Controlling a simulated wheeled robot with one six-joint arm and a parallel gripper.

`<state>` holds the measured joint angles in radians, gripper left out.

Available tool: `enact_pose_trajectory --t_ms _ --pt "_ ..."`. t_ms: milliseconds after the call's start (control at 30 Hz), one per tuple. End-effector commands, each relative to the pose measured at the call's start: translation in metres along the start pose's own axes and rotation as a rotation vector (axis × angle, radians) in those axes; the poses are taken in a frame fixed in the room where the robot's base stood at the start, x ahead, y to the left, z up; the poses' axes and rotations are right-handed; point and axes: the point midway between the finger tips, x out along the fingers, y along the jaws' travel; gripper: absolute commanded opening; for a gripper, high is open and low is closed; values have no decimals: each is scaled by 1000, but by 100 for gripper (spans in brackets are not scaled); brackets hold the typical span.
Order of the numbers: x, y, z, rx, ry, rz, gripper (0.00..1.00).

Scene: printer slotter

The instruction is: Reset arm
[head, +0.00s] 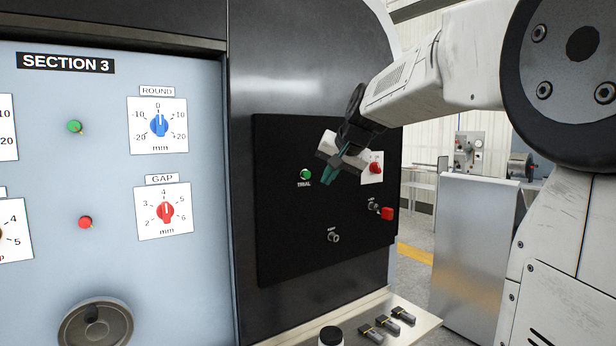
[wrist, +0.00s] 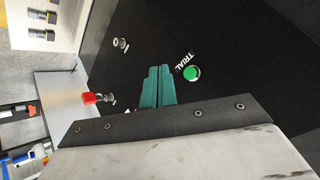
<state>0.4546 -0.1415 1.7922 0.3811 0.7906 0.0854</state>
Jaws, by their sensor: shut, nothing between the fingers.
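My gripper (head: 329,176) is in front of the black control panel (head: 285,245) in the head view, its green fingers together and empty. In the wrist view the gripper (wrist: 158,72) points toward the same panel, with its fingers side by side. The green TRIAL button (head: 306,174) is just left of the fingertips in the head view. It also shows in the wrist view (wrist: 191,73), to the right of the fingers. I cannot tell how far the fingertips are from the panel.
A red button on a white plate (head: 376,168), a red switch (head: 387,214) and a key switch (head: 334,236) are on the panel. A shelf (head: 418,326) below holds dark clamps (head: 403,315). The section 3 panel (head: 110,190) with dials is left. A grey cabinet (head: 470,260) stands right.

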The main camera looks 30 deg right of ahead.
Motion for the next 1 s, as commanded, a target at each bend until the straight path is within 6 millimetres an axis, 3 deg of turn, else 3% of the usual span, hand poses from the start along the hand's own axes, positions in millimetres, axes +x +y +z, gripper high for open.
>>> enact_pose_trajectory --t_ms 400,467,533,667,800,1000 --pt "0 0 2 -6 -11 2 0" --pt "4 6 11 -17 -42 17 0" --pt "11 18 33 -31 -103 46 0" --pt "7 37 113 -114 -270 111 0" --pt "-18 53 219 -257 -454 167 0" --pt "-61 89 353 -492 -643 226 0"
